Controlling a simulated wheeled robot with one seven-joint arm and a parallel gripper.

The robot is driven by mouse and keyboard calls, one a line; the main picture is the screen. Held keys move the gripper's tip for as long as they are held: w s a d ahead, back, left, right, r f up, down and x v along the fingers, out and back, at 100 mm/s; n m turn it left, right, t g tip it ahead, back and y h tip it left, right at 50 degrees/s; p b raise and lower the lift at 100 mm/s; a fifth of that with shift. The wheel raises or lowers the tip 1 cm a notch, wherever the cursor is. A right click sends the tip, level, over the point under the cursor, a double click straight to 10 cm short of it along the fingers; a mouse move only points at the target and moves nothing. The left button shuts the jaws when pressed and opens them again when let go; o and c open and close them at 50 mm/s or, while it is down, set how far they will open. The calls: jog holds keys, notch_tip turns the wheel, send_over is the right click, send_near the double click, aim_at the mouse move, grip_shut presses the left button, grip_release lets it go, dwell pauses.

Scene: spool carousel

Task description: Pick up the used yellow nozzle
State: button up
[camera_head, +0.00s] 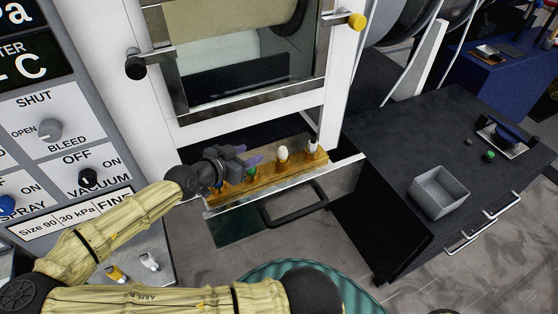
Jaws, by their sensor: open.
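An open drawer (296,179) below the white cabinet holds an amber rack (305,163). In the rack stand a green nozzle-like piece (252,172), a white one (283,154) and a pale one (313,146). My gripper (249,158) is open over the rack's left half, close to the green piece, and hides part of the rack. I cannot make out a yellow nozzle in the rack. A small yellow piece (115,273) sits on the lower ledge of the control panel at left, beside a white piece (149,262); I cannot tell whether it is a nozzle.
The drawer has a dark bar handle (297,210). A dark cabinet (405,135) at right carries a grey open bin (440,192) and a small green item (489,156). The control panel (60,150) stands close at left.

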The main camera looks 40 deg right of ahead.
notch_tip(320, 180, down, 5)
jog(key=b, duration=0.4)
jog(key=shift+w+d, duration=0.1)
jog(key=shift+d, duration=0.05)
jog(key=b, duration=0.2)
send_near(280, 151)
jog(key=x, duration=0.4)
jog(key=shift+d, duration=0.5)
jog(key=shift+d+f, duration=0.1)
jog(key=shift+d, duration=0.25)
jog(key=shift+d, duration=0.1)
jog(key=x, duration=0.4)
jog(key=shift+d+f, duration=0.15)
jog(key=shift+d, duration=0.1)
jog(key=shift+w+d+f, duration=0.1)
jog(key=shift+w, duration=0.05)
